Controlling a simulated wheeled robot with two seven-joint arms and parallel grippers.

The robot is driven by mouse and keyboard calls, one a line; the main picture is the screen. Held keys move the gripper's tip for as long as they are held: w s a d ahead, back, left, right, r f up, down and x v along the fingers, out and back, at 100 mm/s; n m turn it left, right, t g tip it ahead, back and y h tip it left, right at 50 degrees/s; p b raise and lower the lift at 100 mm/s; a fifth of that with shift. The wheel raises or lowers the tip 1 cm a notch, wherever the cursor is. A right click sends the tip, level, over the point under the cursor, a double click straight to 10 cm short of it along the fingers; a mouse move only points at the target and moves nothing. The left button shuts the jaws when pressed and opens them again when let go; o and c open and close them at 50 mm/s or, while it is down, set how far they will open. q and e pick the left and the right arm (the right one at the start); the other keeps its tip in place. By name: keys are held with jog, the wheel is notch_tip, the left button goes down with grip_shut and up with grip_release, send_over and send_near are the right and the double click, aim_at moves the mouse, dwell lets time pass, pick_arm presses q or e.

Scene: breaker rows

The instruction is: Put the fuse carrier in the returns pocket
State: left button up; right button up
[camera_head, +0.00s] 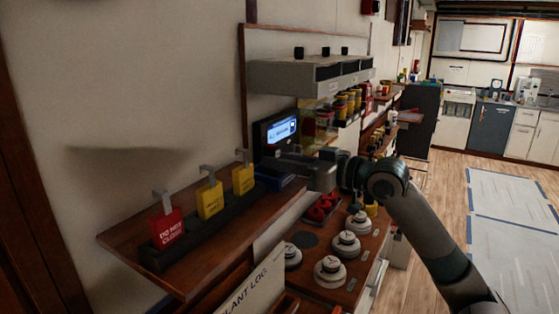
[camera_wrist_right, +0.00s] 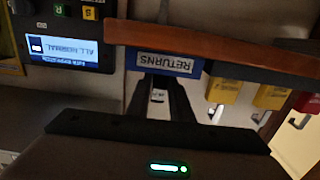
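The returns pocket (camera_head: 272,180) is a small blue holder at the far end of the wooden wall shelf. Its blue RETURNS label (camera_wrist_right: 165,62) shows upside down in the wrist view. My right gripper (camera_head: 287,165) is right beside the pocket, its fingers pointing toward it; in the wrist view the dark fingers (camera_wrist_right: 164,82) reach up to the label. A small pale piece with dark marks (camera_wrist_right: 158,96) shows between the fingers; I cannot tell if it is the fuse carrier or if they grip it. No fuse carrier stands out elsewhere. My left gripper is out of view.
The wooden shelf (camera_head: 115,242) carries a red tag (camera_head: 167,228) and two yellow tags (camera_head: 210,201) on a dark rail. A display unit (camera_head: 278,133) is close behind the gripper. Round knobs (camera_head: 330,270) and red parts (camera_head: 320,208) sit on the lower panel.

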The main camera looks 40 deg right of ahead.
jog(key=o, duration=0.3)
jog(key=shift+r, duration=0.1)
jog(key=shift+s+d, duration=0.2)
jog(key=shift+s, duration=0.3)
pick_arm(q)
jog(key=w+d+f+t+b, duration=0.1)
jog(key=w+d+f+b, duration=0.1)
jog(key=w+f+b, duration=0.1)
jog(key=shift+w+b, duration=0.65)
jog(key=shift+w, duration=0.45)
pick_arm(e)
jog(key=v, duration=1.1)
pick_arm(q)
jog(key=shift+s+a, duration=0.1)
